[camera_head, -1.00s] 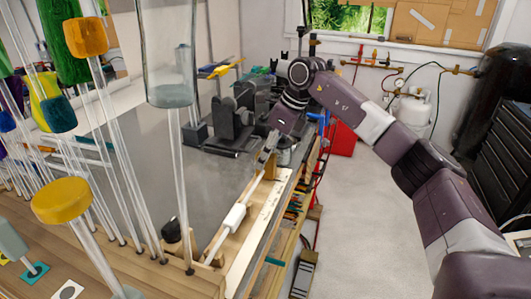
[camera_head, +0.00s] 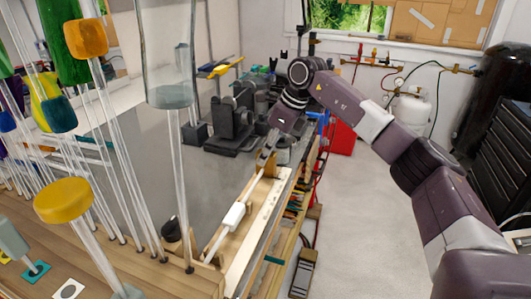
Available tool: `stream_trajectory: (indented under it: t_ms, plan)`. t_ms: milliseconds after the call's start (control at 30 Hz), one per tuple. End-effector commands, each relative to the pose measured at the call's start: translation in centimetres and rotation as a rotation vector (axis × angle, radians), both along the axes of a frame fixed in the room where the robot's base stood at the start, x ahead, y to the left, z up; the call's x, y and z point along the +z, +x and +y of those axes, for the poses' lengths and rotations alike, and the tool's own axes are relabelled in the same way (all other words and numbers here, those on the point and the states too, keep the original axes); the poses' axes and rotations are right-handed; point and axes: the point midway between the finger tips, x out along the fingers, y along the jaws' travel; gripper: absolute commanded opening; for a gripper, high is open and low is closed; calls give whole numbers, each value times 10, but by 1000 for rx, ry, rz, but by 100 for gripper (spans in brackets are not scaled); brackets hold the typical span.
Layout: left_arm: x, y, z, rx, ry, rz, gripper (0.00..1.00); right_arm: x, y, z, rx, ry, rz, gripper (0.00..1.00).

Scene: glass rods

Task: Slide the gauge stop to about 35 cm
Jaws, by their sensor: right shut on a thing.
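The gauge is a long pale wooden board (camera_head: 263,215) with a scale strip, lying along the right edge of the bench. The gauge stop (camera_head: 270,166) looks like a small tan wooden block at the board's far end. My right gripper (camera_head: 265,156) points down there, shut on the stop; its fingers partly hide the contact. A clear rod with a white sleeve (camera_head: 234,216) lies along the board, nearer to me than the stop. The scale marks are too small to read. My left gripper is out of view.
Upright glass rods with coloured ends, including a yellow one (camera_head: 63,200), stand in a wooden rack (camera_head: 150,268) at the near left. A dark machine (camera_head: 232,125) stands behind the gauge on the grey bench (camera_head: 140,160).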

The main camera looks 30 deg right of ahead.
Motion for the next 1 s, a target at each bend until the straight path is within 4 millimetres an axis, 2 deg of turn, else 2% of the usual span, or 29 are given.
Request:
stream_trajectory:
  t_ms: [67, 300, 333, 500, 800, 867, 1000]
  plan:
    - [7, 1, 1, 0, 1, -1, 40, 5, 4, -4, -3, 0, -3, 0]
    - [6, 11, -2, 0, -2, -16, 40, 3, 5, -5, -2, -1, -5, 0]
    - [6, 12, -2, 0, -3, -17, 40, 3, 5, -5, -1, 0, -4, 22]
    - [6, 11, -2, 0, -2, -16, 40, 2, 5, -5, -1, -1, -3, 39]
    - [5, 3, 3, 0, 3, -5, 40, 5, 4, -5, -1, -1, -3, 39]
    - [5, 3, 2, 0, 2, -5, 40, 9, 3, -7, -2, -1, -5, 39]
    - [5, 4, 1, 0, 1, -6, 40, 31, -3, -12, -1, -1, -8, 39]
